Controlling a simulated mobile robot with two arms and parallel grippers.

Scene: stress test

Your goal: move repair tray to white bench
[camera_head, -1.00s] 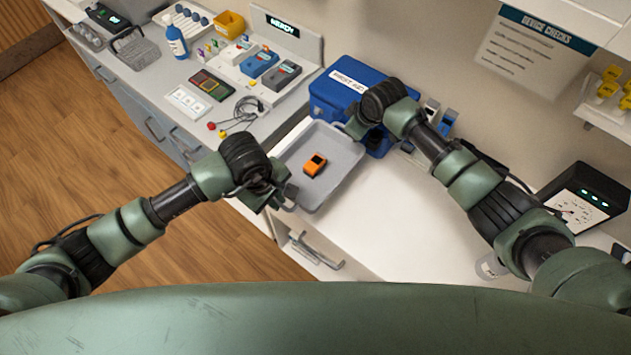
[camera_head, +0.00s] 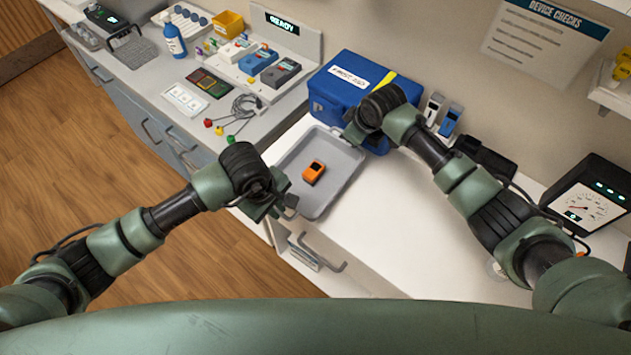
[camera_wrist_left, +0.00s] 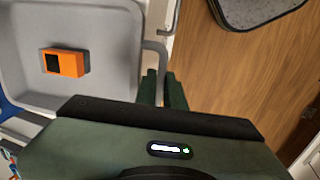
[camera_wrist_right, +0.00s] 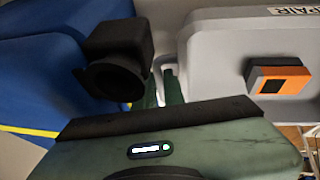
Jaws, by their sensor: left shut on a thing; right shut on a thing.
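The grey repair tray (camera_head: 342,166) has an orange device (camera_head: 314,172) lying in it. It is at the left end of the white bench (camera_head: 385,245); I cannot tell whether it touches the top. My left gripper (camera_head: 284,206) is shut on the tray's near-side handle, seen in the left wrist view (camera_wrist_left: 162,88). My right gripper (camera_head: 352,134) is shut on the far-side handle, next to the blue box. The right wrist view shows the tray (camera_wrist_right: 225,65) with a "REPAIR" label on its rim and the device (camera_wrist_right: 278,78) inside.
A blue first aid box (camera_head: 345,88) stands close behind the tray. A gauge unit (camera_head: 588,200) stands at the bench's right. The grey counter (camera_head: 150,75) at left holds several devices and cables. The bench right of the tray is largely clear.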

